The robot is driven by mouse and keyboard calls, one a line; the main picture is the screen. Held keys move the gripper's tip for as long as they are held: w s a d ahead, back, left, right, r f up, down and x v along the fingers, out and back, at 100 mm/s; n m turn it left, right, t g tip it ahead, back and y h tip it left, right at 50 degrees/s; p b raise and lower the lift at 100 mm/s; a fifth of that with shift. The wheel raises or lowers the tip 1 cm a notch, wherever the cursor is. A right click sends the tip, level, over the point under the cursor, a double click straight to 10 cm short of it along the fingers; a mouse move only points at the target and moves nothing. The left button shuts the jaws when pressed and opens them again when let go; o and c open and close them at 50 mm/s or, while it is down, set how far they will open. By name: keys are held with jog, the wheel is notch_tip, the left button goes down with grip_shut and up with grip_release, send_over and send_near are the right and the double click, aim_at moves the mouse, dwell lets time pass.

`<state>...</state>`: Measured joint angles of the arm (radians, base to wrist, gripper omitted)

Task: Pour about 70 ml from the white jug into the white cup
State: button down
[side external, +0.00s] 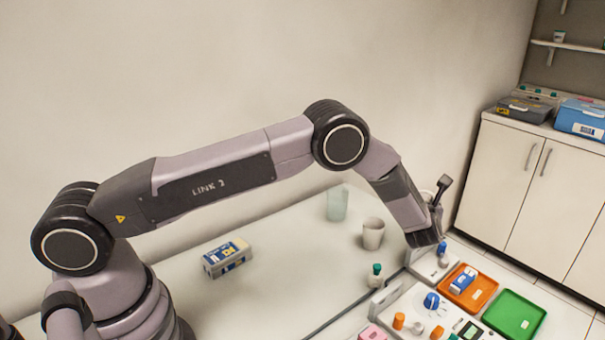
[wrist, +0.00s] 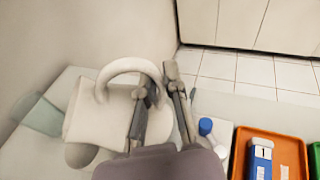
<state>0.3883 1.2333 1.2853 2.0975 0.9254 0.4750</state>
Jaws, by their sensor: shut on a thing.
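The white jug (wrist: 90,112) fills the left middle of the wrist view, with its curved handle (wrist: 122,66) towards the top. My gripper (wrist: 172,78) is shut on the jug at its handle side, one finger in front of the body. How far the jug tilts and what it contains cannot be told. In the side view my own arm hides most of the jug and the fingertips. The white cup (side external: 373,234) stands upright on the table, left of my gripper. In the wrist view a greyish rounded shape (wrist: 80,156) just below the jug appears to be the cup.
A clear greenish glass (side external: 337,204) stands behind the cup. A blue-capped bottle (wrist: 205,127), an orange tray (side external: 484,280) and a green tray (side external: 530,308) lie on the right. A small box (side external: 228,258) sits on the left, with clear table between it and the cup.

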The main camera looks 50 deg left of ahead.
aim_at(421, 192)
jog(key=shift+s+a+r+n+t+b, duration=0.15)
jog(key=shift+s+a+n+t+b, duration=0.2)
jog(key=shift+n, duration=0.55)
dwell(0.7)
jog(key=shift+s+a+r+n+t+h+b, duration=0.1)
jog(key=shift+a+r+n+t+h+b, duration=0.25)
jog(key=shift+r+n+b, duration=0.45)
dwell(0.9)
jog(key=shift+s+a+f+n+b, duration=0.2)
jog(key=shift+s+a+n+b, duration=0.2)
jog(key=shift+a+n, duration=0.35)
dwell(0.9)
jog(key=shift+d, duration=0.15)
jog(key=d+m, duration=0.1)
jog(key=w+f+m, duration=0.1)
jog(key=shift+d+m+g, duration=0.35)
jog(key=shift+g, duration=0.05)
jog(key=shift+w+d+f, duration=0.1)
jog(key=shift+f, duration=0.05)
jog(key=shift+w+d+f+m+g+y+p, duration=0.1)
jog(key=shift+w+d+m+g+y+p, duration=0.2)
jog(key=shift+m, duration=0.45)
jog(key=shift+w+d+m+g+y+p, duration=0.15)
jog(key=shift+d+m, duration=0.2)
jog(key=shift+m, duration=0.4)
jog(key=shift+s, duration=0.1)
